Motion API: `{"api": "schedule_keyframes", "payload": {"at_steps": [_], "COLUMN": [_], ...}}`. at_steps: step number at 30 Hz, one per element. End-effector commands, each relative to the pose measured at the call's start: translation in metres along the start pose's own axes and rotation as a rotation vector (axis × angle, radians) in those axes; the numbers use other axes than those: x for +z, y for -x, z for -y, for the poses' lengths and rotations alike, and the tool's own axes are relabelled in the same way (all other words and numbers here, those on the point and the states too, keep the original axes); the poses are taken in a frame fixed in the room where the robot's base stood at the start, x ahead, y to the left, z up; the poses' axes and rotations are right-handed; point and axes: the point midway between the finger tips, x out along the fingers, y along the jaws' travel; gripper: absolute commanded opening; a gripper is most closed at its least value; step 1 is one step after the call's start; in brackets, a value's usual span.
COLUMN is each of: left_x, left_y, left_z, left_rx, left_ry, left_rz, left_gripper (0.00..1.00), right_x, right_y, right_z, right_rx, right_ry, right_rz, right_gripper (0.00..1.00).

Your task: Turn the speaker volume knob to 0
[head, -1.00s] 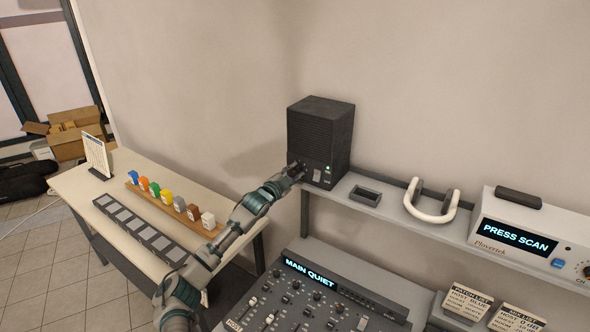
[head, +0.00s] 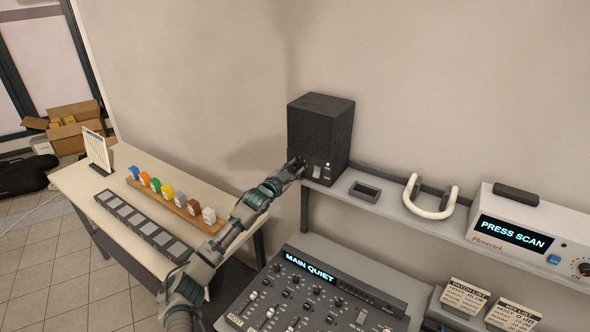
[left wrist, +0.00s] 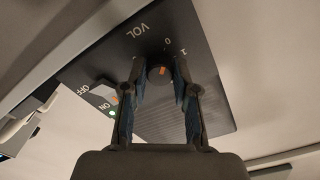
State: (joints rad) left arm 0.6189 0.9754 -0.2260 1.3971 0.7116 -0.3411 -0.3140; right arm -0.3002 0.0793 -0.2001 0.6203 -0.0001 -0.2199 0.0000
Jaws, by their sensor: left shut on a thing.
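The black speaker (head: 320,128) stands on the left end of the grey shelf, its front low panel facing me. My left gripper (head: 297,165) reaches up to the panel's lower left. In the left wrist view its two fingers (left wrist: 160,72) are shut around the dark round volume knob (left wrist: 156,77), one on each side. The knob carries an orange mark. Beside it the panel reads VOL, with a 0 and another mark close by. Exactly where the orange mark points is hard to tell. In the head view the gripper hides the knob. My right gripper does not show.
A rocker switch (left wrist: 104,92) marked OFF and ON sits beside the knob, with a lit green lamp (left wrist: 112,113). The shelf also holds a small tray (head: 365,191), headphones (head: 430,197) and a Plavertek unit (head: 520,235). A mixer (head: 310,290) lies below.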

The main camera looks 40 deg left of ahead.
Motion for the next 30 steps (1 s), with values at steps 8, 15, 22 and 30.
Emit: {"api": "schedule_keyframes", "payload": {"at_steps": [8, 15, 22, 30], "left_x": [0.006, 0.002, 0.003, 0.009], "left_y": [0.000, 0.004, 0.035, 0.079], "left_z": [-0.005, -0.004, -0.005, -0.004], "left_rx": [0.008, 0.005, 0.008, 0.009], "left_ry": [0.000, -0.003, -0.006, -0.001], "left_rz": [0.013, 0.007, 0.010, 0.014], "left_gripper": [0.54, 0.54, 0.54, 0.54], "right_x": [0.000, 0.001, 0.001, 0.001], "right_y": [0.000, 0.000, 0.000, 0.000], "right_z": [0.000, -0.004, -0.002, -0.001], "right_rx": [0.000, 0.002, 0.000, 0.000], "right_ry": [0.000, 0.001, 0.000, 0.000], "right_rz": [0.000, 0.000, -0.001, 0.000], "right_gripper": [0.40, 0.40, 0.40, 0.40]}}
